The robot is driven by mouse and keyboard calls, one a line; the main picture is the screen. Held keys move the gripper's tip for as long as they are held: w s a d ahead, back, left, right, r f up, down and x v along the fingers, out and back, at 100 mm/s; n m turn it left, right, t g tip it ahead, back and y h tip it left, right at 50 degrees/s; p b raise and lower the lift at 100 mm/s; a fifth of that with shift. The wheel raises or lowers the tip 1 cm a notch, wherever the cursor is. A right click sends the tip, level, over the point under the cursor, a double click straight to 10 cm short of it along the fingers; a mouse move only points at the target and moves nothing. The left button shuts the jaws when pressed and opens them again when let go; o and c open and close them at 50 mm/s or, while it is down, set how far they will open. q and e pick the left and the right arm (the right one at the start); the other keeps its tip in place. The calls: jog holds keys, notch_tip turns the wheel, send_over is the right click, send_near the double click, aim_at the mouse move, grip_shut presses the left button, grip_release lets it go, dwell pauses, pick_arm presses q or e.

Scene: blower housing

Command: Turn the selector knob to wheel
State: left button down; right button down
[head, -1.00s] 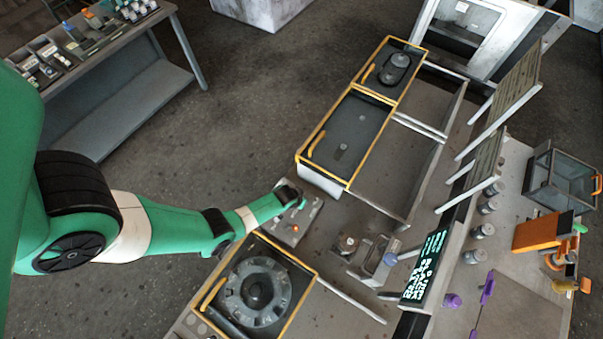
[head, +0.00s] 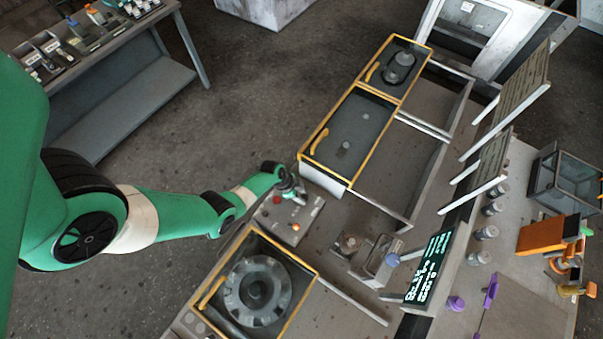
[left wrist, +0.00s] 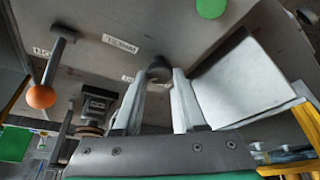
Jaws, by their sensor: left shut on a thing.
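The control panel (head: 268,222) is a grey plate between two yellow-framed machine stations. The selector knob (left wrist: 160,68) is small and dark and shows between my fingertips in the left wrist view. My left gripper (left wrist: 158,82) is shut on it; the gripper also shows in the head view (head: 294,192), at the panel's far end. The fingers hide part of the knob, and I cannot tell which position it points to. White labels (left wrist: 120,44) sit near it, too small to read surely. My right gripper is not in view.
An orange-tipped lever (left wrist: 42,96) stands on the panel, left of my fingers in the wrist view. A red button (head: 276,200) is on the panel too. A round-wheel station (head: 257,283) lies nearer; a yellow-framed station (head: 350,130) lies beyond. A dark screen (head: 428,267) stands right.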

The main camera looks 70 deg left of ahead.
pick_arm(q)
jog(key=shift+a+m+h, duration=0.1)
jog(key=shift+m+h, duration=0.3)
jog(key=shift+m, duration=0.5)
jog(key=shift+a+m+g+h, duration=0.1)
jog(key=shift+m+g+h, duration=0.25)
jog(key=shift+m, duration=0.55)
jog(key=m, duration=0.2)
jog(key=shift+w+f+m+g+h, duration=0.1)
jog(key=shift+w+m+g+h, duration=0.05)
jog(key=shift+m+g+h, duration=0.15)
jog(key=shift+a+m+g+h+b, duration=0.1)
jog(key=shift+m+g+h+b, duration=0.2)
jog(key=shift+m+b, duration=0.75)
jog(key=shift+c, duration=2.3)
grip_release()
jog(key=shift+r, duration=0.2)
